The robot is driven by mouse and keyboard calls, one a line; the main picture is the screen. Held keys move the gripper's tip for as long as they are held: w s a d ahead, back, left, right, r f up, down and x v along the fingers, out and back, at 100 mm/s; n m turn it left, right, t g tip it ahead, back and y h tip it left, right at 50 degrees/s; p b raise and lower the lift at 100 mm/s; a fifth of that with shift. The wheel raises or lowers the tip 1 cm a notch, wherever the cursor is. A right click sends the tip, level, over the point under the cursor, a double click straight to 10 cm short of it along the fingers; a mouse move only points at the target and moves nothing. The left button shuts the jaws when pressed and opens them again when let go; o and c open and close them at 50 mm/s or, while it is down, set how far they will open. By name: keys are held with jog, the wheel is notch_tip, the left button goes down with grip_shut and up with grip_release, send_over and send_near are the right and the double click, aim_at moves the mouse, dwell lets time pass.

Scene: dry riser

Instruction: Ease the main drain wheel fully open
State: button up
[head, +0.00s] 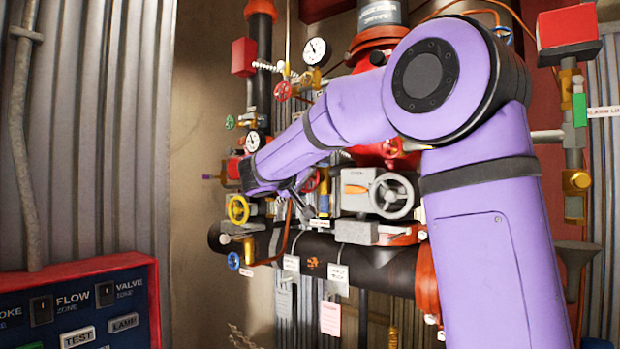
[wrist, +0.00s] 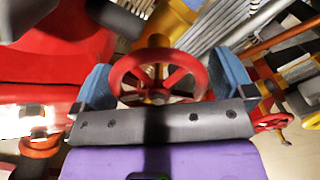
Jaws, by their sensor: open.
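My gripper (wrist: 163,82) is open in the wrist view, with one blue finger pad to each side of a red spoked handwheel (wrist: 160,56). The wheel sits between the pads; I cannot tell if they touch it. In the head view my gripper (head: 300,192) is partly hidden by my purple arm, beside a red wheel (head: 313,181) that is mostly covered. I can read no label that says which wheel is the main drain.
A black horizontal pipe (head: 375,262) runs below, with hanging tags (head: 330,318). Gauges (head: 316,51) and small coloured wheels crowd the riser above. A red-framed control panel (head: 80,305) stands at the lower left. Pipework surrounds the gripper closely.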

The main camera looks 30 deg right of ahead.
jog(key=shift+w+d, duration=0.1)
jog(key=shift+d, duration=0.1)
jog(key=c, duration=0.8)
